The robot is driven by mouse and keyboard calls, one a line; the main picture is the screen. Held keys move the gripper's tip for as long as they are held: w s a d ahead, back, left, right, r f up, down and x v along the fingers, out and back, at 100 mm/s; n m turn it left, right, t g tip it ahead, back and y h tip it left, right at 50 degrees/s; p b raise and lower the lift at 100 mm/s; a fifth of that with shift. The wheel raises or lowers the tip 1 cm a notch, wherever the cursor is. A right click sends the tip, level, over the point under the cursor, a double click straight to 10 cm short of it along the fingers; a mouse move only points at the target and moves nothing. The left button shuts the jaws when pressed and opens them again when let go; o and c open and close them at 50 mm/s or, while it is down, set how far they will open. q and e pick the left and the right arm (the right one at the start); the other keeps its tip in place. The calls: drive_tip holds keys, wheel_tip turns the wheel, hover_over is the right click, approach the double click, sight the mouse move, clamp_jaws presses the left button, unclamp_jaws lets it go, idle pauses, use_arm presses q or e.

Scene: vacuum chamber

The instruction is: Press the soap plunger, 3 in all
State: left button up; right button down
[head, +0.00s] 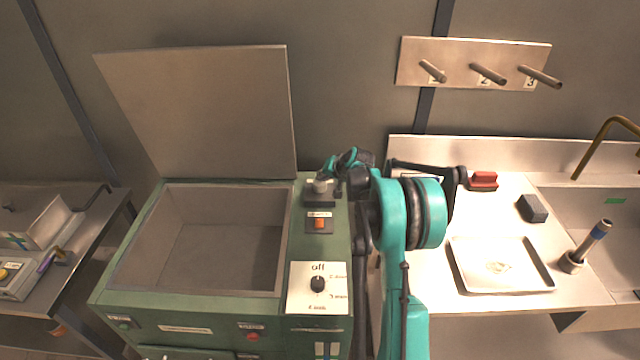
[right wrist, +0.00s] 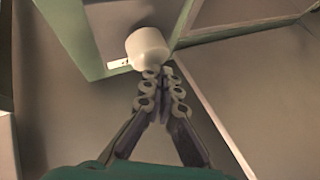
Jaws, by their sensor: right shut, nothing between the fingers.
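A pale grey round knob (head: 320,187) stands on a dark base on the green machine's right-hand top strip; I cannot tell for sure that it is the soap plunger. My right gripper (head: 331,168) is at the back of that strip, close beside and behind the knob, partly lost among dark arm parts. In the right wrist view a pale cylinder (right wrist: 147,48) lies just beyond my closed fingertips (right wrist: 158,78), which are empty. Whether they touch it is unclear. My left gripper is in neither view.
The machine has an open basin (head: 215,240) with a raised lid (head: 205,110), an orange button (head: 319,224) and a dial (head: 317,284). Right of my arm are a white tray (head: 460,275), a red block (head: 482,180), a dark block (head: 532,208) and a sink (head: 600,230).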

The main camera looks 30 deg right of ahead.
sight(322, 183)
drive_tip(key=shift+f+b, duration=0.75)
drive_tip(key=shift+f, duration=0.25)
idle(0.9)
drive_tip(key=shift+r, duration=0.1)
drive_tip(key=shift+r+p, duration=0.95)
drive_tip(key=shift+r, duration=0.4)
drive_tip(key=shift+r+p, duration=1.6)
drive_tip(key=shift+r, duration=0.95)
wheel_tip(322, 183, up, 4)
drive_tip(key=p, duration=0.8)
drive_tip(key=shift+f, duration=0.15)
drive_tip(key=shift+f, duration=0.15)
